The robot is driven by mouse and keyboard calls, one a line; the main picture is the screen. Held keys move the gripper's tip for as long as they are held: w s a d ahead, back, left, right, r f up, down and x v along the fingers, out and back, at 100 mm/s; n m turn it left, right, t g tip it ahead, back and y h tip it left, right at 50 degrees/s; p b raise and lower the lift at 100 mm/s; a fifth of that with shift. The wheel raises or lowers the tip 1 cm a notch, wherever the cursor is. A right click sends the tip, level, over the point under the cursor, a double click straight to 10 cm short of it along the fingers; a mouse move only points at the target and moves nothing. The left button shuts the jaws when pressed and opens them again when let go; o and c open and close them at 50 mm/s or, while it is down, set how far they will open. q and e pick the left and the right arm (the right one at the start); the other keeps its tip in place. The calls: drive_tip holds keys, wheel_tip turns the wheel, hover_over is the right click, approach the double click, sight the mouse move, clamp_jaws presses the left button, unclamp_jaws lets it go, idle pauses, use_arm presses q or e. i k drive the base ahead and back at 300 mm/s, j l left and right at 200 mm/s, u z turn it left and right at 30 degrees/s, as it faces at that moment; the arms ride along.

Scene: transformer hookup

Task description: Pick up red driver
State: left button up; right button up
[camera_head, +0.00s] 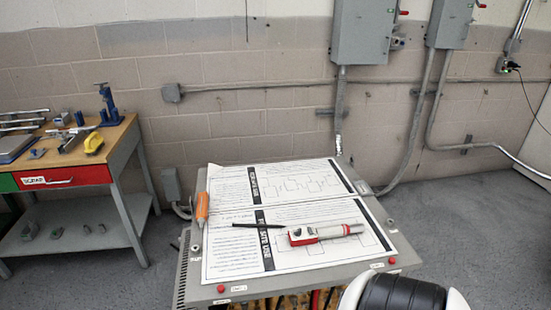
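A driver with an orange-red handle (202,207) lies at the left edge of the grey transformer cabinet's top (225,290), beside the printed sheets. Neither of my grippers shows; only a white and black part of my arm shows at the bottom right.
A workbench (127,150) with a red drawer, a blue tool and a yellow tool stands at the left. Grey electrical boxes (360,30) and conduits are on the back wall. Wires show below the cabinet's front edge. The floor at right is clear.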

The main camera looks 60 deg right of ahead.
sight(341, 230)
drive_tip(key=k+l+u, duration=0.4)
drive_tip(key=l, duration=0.35)
drive_tip(key=k+l+u, duration=0.35)
drive_tip(key=l, duration=0.3)
drive_tip(key=k+l+u, duration=0.4)
drive_tip(key=k+l, duration=0.05)
drive_tip(key=l, duration=0.1)
